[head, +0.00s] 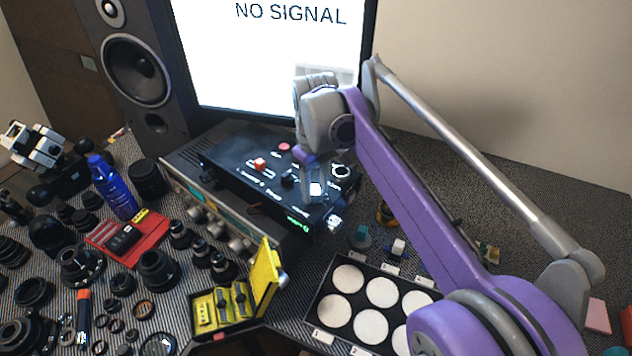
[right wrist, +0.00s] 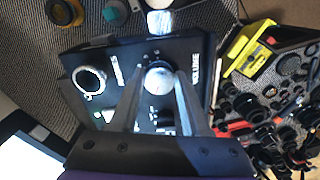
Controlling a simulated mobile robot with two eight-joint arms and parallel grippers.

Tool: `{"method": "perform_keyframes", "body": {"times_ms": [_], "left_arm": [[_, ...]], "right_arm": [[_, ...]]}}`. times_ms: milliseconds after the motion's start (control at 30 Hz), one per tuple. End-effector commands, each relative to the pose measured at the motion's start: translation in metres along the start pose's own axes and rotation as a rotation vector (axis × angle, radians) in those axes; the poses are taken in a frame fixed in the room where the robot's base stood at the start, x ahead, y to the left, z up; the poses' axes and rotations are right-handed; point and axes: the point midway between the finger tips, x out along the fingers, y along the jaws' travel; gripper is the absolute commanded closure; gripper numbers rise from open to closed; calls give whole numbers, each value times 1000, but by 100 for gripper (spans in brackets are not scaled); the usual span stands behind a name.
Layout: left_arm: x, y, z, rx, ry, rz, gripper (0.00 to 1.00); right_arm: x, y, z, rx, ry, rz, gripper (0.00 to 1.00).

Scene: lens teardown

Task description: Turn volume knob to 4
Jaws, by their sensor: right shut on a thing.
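The black control box (head: 262,165) stands in front of the monitor, with buttons, a dark knob and a round socket on its top. In the right wrist view the box (right wrist: 205,62) shows the word VOLUME beside a pale round volume knob (right wrist: 158,77). My right gripper (right wrist: 159,75) is shut on this knob, one finger on each side. In the head view my right gripper (head: 313,190) reaches down onto the box's right part and hides most of the knob. The knob's scale and pointer cannot be read. My left gripper is not in view.
The lit monitor (head: 270,50) and a speaker (head: 140,70) stand behind. Lens parts, a yellow case (head: 265,275) and a tray of white discs (head: 318,316) crowd the front.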

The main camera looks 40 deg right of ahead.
Motion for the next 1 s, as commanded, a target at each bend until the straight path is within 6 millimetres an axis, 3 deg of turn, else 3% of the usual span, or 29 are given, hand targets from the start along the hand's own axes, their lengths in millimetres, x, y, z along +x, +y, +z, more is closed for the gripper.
{"method": "perform_keyframes", "body": {"times_ms": [1000], "left_arm": [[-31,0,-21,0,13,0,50]], "right_arm": [[-2,-2,-2,964,2,1,100]]}}
